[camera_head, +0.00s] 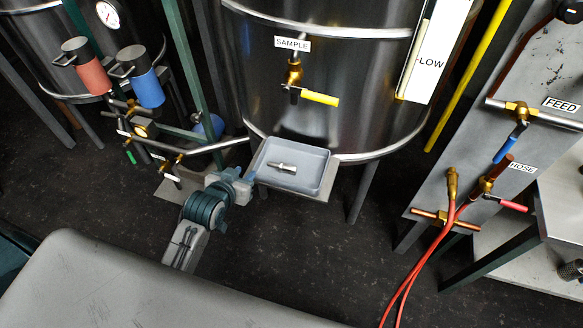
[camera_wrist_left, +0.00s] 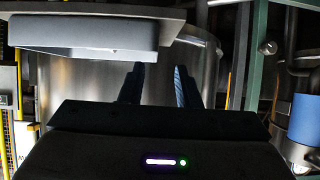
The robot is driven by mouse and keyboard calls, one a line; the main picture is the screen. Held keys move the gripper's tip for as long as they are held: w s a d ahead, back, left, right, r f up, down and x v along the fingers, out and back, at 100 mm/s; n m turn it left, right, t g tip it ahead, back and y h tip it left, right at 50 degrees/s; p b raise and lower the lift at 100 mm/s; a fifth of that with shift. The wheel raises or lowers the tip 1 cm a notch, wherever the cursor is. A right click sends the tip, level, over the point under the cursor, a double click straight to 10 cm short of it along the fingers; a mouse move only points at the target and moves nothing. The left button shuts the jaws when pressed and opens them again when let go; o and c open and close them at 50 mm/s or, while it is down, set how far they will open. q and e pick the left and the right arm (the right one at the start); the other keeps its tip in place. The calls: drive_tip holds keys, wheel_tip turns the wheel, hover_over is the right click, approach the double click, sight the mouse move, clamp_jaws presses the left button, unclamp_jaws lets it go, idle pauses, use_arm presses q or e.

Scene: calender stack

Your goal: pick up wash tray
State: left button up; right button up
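The wash tray, a shallow grey tray (camera_head: 303,157), sits on a small shelf (camera_head: 319,194) below the tank's SAMPLE valve. A small metal fitting (camera_head: 283,167) lies in it. My left gripper (camera_head: 242,180) is just left of the tray's left edge, close to it. In the left wrist view the tray (camera_wrist_left: 85,33) shows upside down at the upper left, under the shelf's edge. There the two dark fingers of my left gripper (camera_wrist_left: 159,80) stand apart with nothing between them, and the tray is to their left. My right gripper is in neither view.
A steel tank (camera_head: 345,85) stands behind the tray, with a yellow-handled valve (camera_head: 318,97) above it. Red hoses (camera_head: 425,255) hang from a panel on the right. A green post (camera_head: 195,75) and pipework stand to the left. Dark floor is open below the shelf.

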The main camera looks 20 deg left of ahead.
sight(260, 155)
use_arm(q)
drive_tip(key=w, duration=0.4)
drive_tip(key=shift+w+d+f, duration=0.25)
drive_tip(key=shift+w+f, duration=0.05)
drive_tip(key=shift+w, duration=0.05)
drive_tip(key=x, duration=0.6)
drive_tip(key=shift+r, duration=0.25)
clamp_jaws()
